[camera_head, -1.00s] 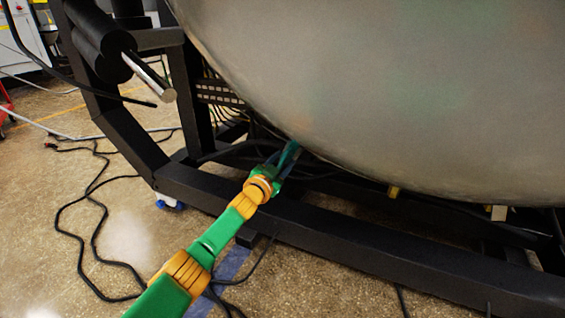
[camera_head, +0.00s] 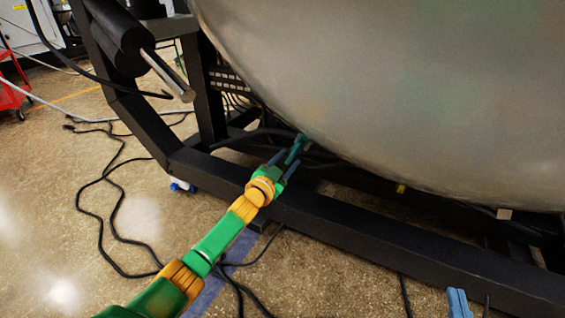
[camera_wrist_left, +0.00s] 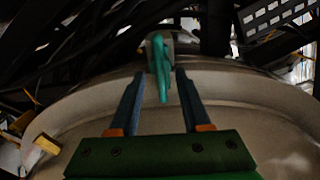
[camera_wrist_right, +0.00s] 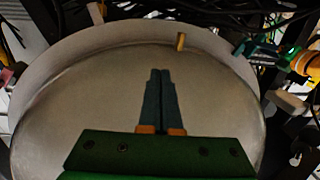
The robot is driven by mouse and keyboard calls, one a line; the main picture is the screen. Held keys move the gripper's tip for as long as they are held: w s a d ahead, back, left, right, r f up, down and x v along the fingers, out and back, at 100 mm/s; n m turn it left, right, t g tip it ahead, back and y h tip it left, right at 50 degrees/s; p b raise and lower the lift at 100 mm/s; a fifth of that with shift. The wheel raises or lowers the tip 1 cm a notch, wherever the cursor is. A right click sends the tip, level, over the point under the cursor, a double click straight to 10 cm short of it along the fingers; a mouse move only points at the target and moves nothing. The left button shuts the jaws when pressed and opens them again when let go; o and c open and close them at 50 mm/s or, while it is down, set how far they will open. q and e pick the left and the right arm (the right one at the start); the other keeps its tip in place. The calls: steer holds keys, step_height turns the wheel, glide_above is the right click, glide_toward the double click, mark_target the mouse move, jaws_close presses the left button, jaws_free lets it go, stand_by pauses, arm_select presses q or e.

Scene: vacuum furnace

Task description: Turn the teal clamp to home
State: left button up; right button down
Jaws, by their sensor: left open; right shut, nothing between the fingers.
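The teal clamp (camera_head: 298,147) sits at the lower left rim of the big metal vessel. In the left wrist view the clamp (camera_wrist_left: 162,68) hangs lengthwise between my left fingers, at their tips. My left gripper (camera_head: 284,164) is open, with one finger on each side of the clamp; it also shows in the left wrist view (camera_wrist_left: 160,73). I cannot tell whether either finger touches it. My right gripper (camera_head: 457,302) is shut and empty at the bottom right of the head view. In the right wrist view its fingers (camera_wrist_right: 160,72) lie together before the vessel's end face.
The rounded metal vessel (camera_head: 400,90) fills the upper right. The black frame beam (camera_head: 350,225) runs below it. Yellow (camera_head: 401,188) and pale (camera_head: 504,214) tabs sit along its lower rim. Black cables (camera_head: 110,190) lie on the floor at left.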

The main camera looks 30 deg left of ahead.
arm_select(q)
steer(key=shift+s+d+p, duration=0.1)
steer(key=shift+s+p, duration=0.6)
steer(key=shift+s, duration=0.55)
arm_select(e)
steer(key=s+d+f+g+h, duration=0.2)
steer(key=s+f+g, duration=0.2)
steer(key=f, duration=0.6)
steer(key=g, duration=0.2)
steer(key=shift+m+g, duration=0.3)
steer(key=shift+d+f, duration=0.1)
